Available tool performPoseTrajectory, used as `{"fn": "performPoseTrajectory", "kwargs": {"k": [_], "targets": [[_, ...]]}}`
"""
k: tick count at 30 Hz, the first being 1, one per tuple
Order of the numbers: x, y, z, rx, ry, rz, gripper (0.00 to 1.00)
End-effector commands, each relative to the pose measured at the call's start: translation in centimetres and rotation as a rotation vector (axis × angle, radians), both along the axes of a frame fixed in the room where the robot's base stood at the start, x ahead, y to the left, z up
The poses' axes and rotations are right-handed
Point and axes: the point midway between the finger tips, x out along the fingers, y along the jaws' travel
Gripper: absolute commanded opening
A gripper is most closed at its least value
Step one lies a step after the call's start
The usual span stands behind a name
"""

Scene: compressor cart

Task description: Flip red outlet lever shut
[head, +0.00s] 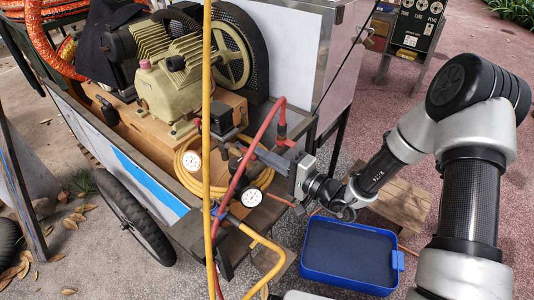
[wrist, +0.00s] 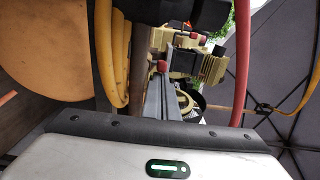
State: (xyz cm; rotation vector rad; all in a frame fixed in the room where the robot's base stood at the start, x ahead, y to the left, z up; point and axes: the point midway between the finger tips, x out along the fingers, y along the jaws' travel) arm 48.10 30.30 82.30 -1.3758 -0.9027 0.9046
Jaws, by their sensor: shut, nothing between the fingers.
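A small red piece (wrist: 162,66), possibly the outlet lever, shows right by the fingertips in the wrist view. I cannot tell whether they touch, or which way the lever is turned. My gripper (head: 257,153) reaches left from the right side into the fittings at the cart's end. Its grey fingers (wrist: 158,97) are together and hold nothing. The hoses and fittings partly hide the fingertip area in the head view.
A red hose (head: 262,130) arches close to the fingers, and a yellow hose (head: 207,90) runs upright to the left. The compressor (head: 172,90) stands behind. A blue tray (head: 350,279) lies at lower right.

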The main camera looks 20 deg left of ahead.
Motion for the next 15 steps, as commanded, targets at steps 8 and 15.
{"fn": "performPoseTrajectory", "kwargs": {"k": [8, 15], "targets": [[-2.1, 1.0, -0.1, 0.001, 0.000, -0.008, 0.00], [-3.3, 2.0, -0.1, 0.001, 0.000, -0.009, 0.00]]}}
